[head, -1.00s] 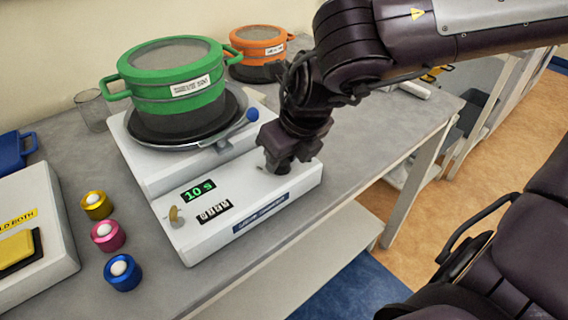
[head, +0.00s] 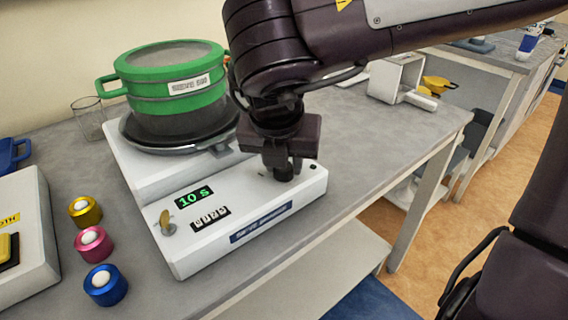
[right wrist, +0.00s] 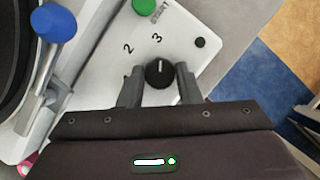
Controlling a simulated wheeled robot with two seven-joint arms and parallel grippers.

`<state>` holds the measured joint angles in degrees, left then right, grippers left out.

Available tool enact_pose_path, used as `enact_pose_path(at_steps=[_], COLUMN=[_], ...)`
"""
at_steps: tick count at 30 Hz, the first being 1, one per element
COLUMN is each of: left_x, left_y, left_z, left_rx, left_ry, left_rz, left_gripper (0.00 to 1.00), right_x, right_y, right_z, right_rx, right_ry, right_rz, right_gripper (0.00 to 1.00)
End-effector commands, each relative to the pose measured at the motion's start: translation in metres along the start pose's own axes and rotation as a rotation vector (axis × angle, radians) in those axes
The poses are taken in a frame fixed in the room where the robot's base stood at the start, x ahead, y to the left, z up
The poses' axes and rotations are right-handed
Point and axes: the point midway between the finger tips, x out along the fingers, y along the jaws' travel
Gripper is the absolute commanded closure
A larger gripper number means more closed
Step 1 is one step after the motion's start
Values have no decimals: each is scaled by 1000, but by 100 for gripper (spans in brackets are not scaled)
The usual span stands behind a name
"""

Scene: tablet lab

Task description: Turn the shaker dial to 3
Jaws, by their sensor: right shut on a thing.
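The white shaker (head: 245,215) stands on the grey bench, with a green lit display reading 10 s. My right gripper (head: 284,172) points down at the right end of its front panel and hides the dial in the head view. In the right wrist view the round black dial (right wrist: 159,74) sits between the fingers of my right gripper (right wrist: 159,86), which are shut on it. The dial's pale mark points up in the picture, toward the printed 3 (right wrist: 157,38). A printed 2 (right wrist: 128,49) is to its left. My left gripper is not in view.
A green sieve stack (head: 175,90) stands on the shaker's platform. A green START button (right wrist: 145,6) and a blue ball knob (right wrist: 54,22) are near the dial. Gold, pink and blue capped pots (head: 106,285) stand left of the shaker.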

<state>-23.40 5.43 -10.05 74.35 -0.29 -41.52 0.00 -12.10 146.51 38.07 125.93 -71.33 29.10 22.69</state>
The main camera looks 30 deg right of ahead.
Motion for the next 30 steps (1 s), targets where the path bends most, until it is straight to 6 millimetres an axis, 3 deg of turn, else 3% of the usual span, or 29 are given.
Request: enact_pose_path(at_steps=[22,23,27,30], left_x=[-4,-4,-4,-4], left_y=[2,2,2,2], left_z=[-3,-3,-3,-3], left_rx=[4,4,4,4], left_ry=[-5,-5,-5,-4], left_rz=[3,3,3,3], left_gripper=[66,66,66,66], right_x=[1,1,1,1], right_y=[0,0,0,0], right_z=[-1,-1,-1,-1], right_rx=[79,79,79,79], right_ry=[4,4,3,2], right_rz=[-36,-36,-35,-35], right_gripper=[92,66,48,47])
